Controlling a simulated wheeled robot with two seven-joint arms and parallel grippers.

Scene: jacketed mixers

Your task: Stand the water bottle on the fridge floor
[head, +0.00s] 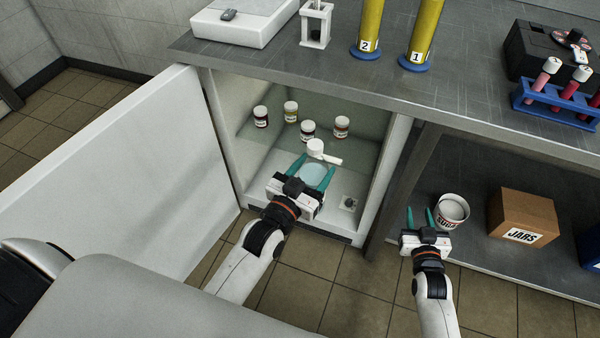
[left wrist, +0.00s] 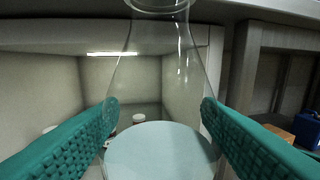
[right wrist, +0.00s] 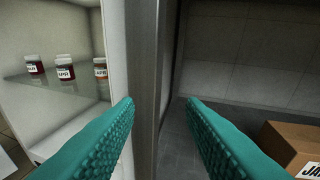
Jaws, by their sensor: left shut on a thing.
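The water bottle is a clear, conical vessel with pale blue liquid (head: 313,173) and a white spouted cap (head: 318,150). My left gripper (head: 312,175) is shut on it and holds it upright at the fridge opening. The left wrist view shows its clear body (left wrist: 158,85) between the fingers; the cap is out of that view. The fridge (head: 230,150) stands open, and its floor (head: 262,200) is partly hidden by my gripper. I cannot tell the gap under the bottle. My right gripper (head: 420,220) is open and empty outside, right of the fridge.
Several jars stand on the glass fridge shelf (head: 275,128). The open door (head: 130,185) is at left. A small dial-like item (head: 348,203) is at the fridge's front right. A white tub (head: 453,211) and a JARS box (head: 523,217) sit on the lower shelf at right.

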